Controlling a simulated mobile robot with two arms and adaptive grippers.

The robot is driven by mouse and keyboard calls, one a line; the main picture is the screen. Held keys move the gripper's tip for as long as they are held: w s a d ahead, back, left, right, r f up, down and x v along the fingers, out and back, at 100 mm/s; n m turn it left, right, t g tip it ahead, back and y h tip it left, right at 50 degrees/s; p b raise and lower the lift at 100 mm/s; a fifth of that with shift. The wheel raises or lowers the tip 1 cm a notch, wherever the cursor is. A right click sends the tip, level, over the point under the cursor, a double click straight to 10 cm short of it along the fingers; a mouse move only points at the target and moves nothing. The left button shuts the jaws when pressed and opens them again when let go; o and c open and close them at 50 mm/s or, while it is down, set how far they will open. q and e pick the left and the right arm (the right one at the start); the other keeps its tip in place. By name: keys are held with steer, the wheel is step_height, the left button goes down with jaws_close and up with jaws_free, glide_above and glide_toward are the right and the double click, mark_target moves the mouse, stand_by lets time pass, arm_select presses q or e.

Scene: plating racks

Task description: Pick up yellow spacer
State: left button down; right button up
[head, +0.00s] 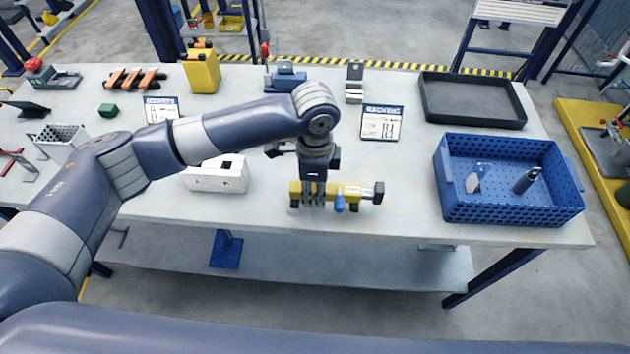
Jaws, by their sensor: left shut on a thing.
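The fingers hide part of the bar. I cannot tell whether the spacer touches the table or hangs just above it. My right gripper is not in view.
A blue perforated crate (508,212) with two small parts stands at right, before a black tray (472,95). A sign (382,122) stands behind the gripper. The table between gripper and crate is clear.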

arm_select(q)
steer(key=s+r+b, duration=0.1)
steer(key=s+b, duration=0.1)
steer(key=s, duration=1)
steer(key=shift+d, duration=0.4)
steer(key=shift+w, duration=0.15)
steer(key=shift+w+a+f, duration=0.1)
steer(key=shift+w+f, duration=0.2)
steer(key=shift+w, duration=1)
steer(key=shift+w+a+f, duration=0.1)
steer(key=shift+w+f, duration=0.15)
steer(key=shift+w, duration=1)
steer(key=shift+w+a+f, duration=0.1)
steer(key=shift+w+f, duration=0.2)
steer(key=shift+w, duration=1)
steer(key=shift+w+f+b, duration=0.15)
steer(key=shift+w+f, duration=0.05)
steer(key=shift+w, duration=0.5)
steer(key=shift+w+f+b, duration=0.15)
steer(key=shift+w, duration=0.55)
steer(key=shift+w+a+f+b, duration=0.1)
steer(key=shift+w+f+b, duration=0.1)
steer(key=shift+w, duration=0.7)
steer(key=shift+w+a+f+b, duration=0.1)
steer(key=shift+w+f, duration=0.15)
steer(key=shift+w, duration=0.65)
steer(key=shift+w+a+f+b, duration=0.1)
steer(key=shift+w+f+b, duration=0.1)
steer(key=shift+w, duration=0.7)
steer(key=shift+f, duration=0.55)
